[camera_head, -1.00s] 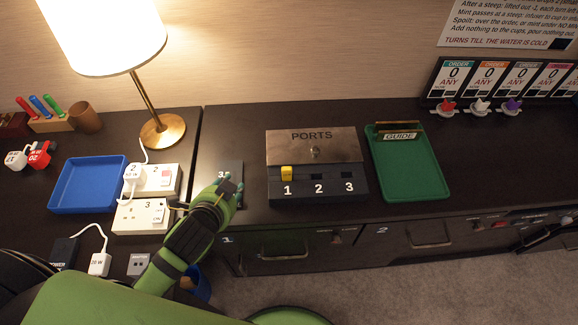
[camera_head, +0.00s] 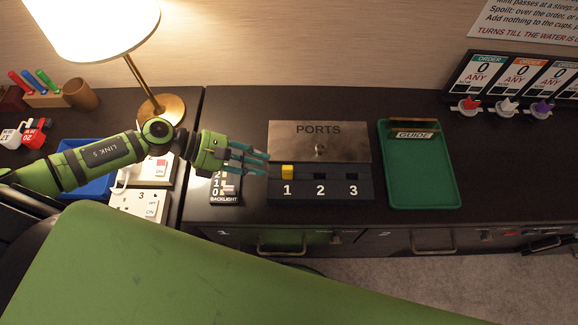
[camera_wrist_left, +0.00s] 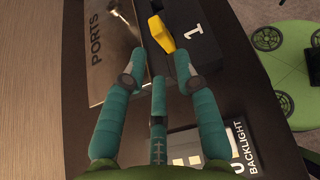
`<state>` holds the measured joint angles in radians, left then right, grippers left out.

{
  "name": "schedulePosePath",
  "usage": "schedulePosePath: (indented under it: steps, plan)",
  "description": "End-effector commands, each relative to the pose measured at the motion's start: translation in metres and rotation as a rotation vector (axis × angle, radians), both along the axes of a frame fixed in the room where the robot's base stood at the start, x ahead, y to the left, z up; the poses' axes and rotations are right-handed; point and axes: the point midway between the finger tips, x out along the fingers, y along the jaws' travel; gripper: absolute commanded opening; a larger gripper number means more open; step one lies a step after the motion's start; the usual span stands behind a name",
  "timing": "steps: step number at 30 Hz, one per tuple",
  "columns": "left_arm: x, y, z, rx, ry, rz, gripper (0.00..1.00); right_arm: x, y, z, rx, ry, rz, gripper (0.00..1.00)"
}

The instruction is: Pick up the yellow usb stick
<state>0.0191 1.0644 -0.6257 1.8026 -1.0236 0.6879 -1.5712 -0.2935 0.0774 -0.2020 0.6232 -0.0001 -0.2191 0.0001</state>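The yellow usb stick (camera_head: 287,172) stands in slot 1 of the dark ports box (camera_head: 320,190), in front of the raised metal PORTS plate (camera_head: 318,141). In the left wrist view the yellow usb stick (camera_wrist_left: 162,34) is just beyond the fingertips, beside the white number 1. My left gripper (camera_head: 266,164) reaches in from the left, its teal fingers pointing at the stick. In the left wrist view my left gripper (camera_wrist_left: 160,62) has its fingers spread, with nothing between them. A gap shows between fingertips and stick. My right gripper is not in view.
A backlight panel (camera_head: 224,190) lies under the left gripper. White socket blocks (camera_head: 140,203), a blue tray (camera_head: 75,160) and a lamp (camera_head: 162,108) stand to the left. A green GUIDE tray (camera_head: 420,180) lies right of the ports box.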

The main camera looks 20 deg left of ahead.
Motion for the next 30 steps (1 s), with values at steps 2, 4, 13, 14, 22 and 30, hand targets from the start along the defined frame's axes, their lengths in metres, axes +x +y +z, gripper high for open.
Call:
schedulePosePath:
  steps: [2,4,13,14,22,30]
  plan:
    - [0.003,-0.009,0.0,-0.005,-0.001,0.0,0.3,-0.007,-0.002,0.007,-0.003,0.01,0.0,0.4]
    - [0.005,-0.014,-0.003,-0.005,0.001,0.002,0.3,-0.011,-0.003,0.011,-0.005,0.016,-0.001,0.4]
    - [0.016,-0.048,-0.021,-0.006,0.0,0.005,0.3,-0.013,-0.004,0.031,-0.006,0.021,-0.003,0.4]
    - [0.017,-0.05,-0.022,-0.006,0.0,0.005,0.3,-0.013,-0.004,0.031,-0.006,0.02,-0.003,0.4]
    - [0.017,-0.053,-0.027,-0.004,0.001,0.005,0.3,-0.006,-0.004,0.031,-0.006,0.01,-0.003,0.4]
    - [0.017,-0.053,-0.026,-0.006,0.001,0.005,0.0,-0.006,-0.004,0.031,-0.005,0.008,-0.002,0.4]
